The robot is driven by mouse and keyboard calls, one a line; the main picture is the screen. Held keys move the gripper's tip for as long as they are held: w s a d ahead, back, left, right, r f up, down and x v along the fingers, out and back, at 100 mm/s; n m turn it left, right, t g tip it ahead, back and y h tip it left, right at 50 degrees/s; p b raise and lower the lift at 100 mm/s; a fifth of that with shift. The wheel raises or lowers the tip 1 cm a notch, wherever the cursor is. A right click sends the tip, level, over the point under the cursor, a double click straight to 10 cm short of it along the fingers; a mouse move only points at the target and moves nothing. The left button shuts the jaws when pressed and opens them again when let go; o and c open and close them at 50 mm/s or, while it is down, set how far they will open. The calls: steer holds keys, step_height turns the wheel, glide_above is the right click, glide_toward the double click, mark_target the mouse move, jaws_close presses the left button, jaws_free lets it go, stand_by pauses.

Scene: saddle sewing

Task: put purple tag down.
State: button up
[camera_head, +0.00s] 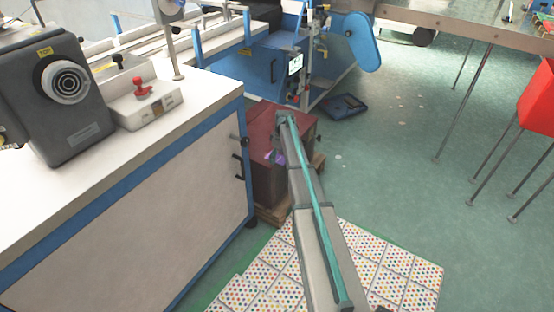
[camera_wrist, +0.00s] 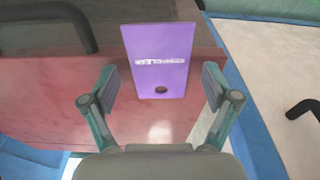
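I cannot tell whether the tag rests flat on the red top. In the head view the purple tag (camera_head: 274,157) is a small patch beside the end of my arm, at the red box (camera_head: 262,130); my fingers are hardly visible there.
A white-topped workbench (camera_head: 205,105) with blue edging stands left of the red box, carrying a dark machine (camera_head: 50,90). A blue machine (camera_head: 270,65) stands behind. A dark blue tray (camera_head: 344,106) lies on the floor. The green floor at right is mostly open.

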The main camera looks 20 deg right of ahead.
steer(key=c, duration=0.8)
steer(key=shift+r, duration=0.15)
